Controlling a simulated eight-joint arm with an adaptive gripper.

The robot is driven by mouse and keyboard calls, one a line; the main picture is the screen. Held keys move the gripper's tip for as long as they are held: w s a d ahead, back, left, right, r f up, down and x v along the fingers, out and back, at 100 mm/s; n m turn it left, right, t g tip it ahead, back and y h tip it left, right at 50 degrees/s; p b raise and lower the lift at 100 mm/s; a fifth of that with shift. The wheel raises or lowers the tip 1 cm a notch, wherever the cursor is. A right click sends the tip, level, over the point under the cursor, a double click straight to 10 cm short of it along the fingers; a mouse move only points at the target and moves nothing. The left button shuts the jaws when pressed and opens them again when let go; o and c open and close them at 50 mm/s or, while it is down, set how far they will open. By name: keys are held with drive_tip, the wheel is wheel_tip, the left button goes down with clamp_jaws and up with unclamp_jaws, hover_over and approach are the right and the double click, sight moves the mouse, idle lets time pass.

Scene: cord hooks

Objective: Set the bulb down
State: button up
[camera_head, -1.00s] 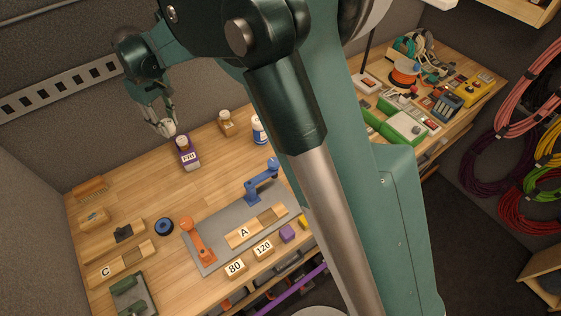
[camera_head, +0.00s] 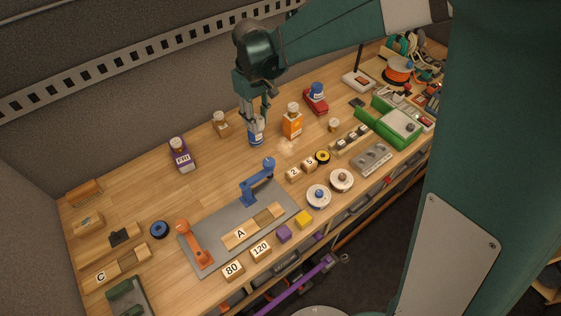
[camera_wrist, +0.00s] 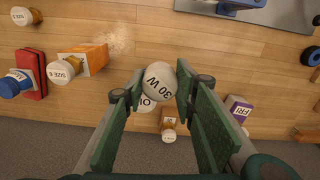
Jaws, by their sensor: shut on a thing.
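The bulb (camera_wrist: 159,82) is a pale rounded piece marked "30 W", between the two fingertips in the wrist view. My gripper (camera_wrist: 160,88) is shut on it. In the wrist view part of a white thing marked "OI" (camera_wrist: 147,104) shows just behind the bulb. I cannot tell whether the bulb touches it.
An orange box (camera_head: 292,125) stands to the right, with a red block carrying a blue bottle (camera_head: 316,92) beyond it. A brown bottle (camera_head: 221,124) and the purple "FRI" box (camera_head: 181,157) stand to the left. A grey mat (camera_head: 205,262) lies nearer. Bare wood separates them.

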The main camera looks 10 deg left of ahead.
drive_tip(key=s+d+m, duration=0.1)
drive_tip(key=d, duration=0.7)
drive_tip(key=shift+f, duration=2.75)
drive_tip(key=shift+f, duration=0.1)
drive_tip(key=shift+f, duration=2.85)
drive_tip(key=shift+f, duration=2.05)
drive_tip(key=shift+f, duration=0.2)
